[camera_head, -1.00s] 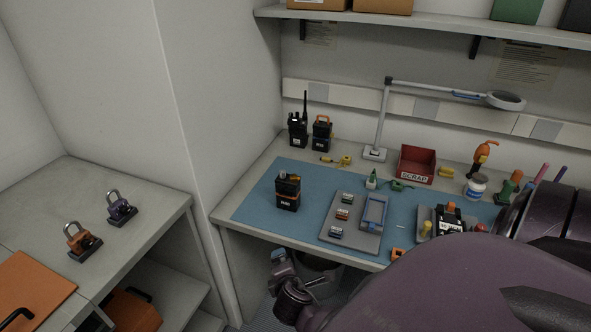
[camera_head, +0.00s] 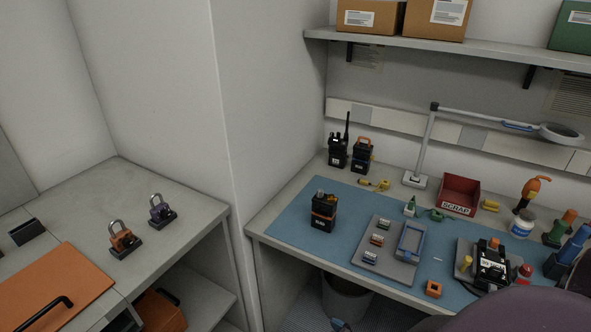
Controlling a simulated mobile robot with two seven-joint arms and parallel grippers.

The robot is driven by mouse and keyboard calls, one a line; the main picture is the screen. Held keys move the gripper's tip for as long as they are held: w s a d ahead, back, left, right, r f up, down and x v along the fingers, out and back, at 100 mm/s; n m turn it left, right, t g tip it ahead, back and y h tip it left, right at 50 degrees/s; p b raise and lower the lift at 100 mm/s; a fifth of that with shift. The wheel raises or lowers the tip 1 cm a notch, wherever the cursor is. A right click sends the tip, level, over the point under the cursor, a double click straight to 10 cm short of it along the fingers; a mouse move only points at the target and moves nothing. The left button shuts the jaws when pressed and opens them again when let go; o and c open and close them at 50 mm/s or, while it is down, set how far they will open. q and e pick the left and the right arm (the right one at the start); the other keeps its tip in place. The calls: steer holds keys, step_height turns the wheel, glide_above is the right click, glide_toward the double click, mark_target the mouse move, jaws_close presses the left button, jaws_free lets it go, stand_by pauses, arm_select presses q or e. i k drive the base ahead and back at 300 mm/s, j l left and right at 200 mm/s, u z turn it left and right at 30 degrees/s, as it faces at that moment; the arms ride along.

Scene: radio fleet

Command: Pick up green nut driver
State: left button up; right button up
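Neither of my grippers shows clearly.
A black radio (camera_head: 323,212) stands on the mat, left of a grey tray (camera_head: 358,258). A yellow tool (camera_head: 373,184) lies behind. A lamp (camera_head: 417,180) stands at the back. At right are a clamped radio (camera_head: 493,268) and a white jar (camera_head: 522,228). Padlocks (camera_head: 123,238) sit on the left counter.

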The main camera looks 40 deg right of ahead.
mark_target(558, 231)
steer(key=z, duration=2.85)
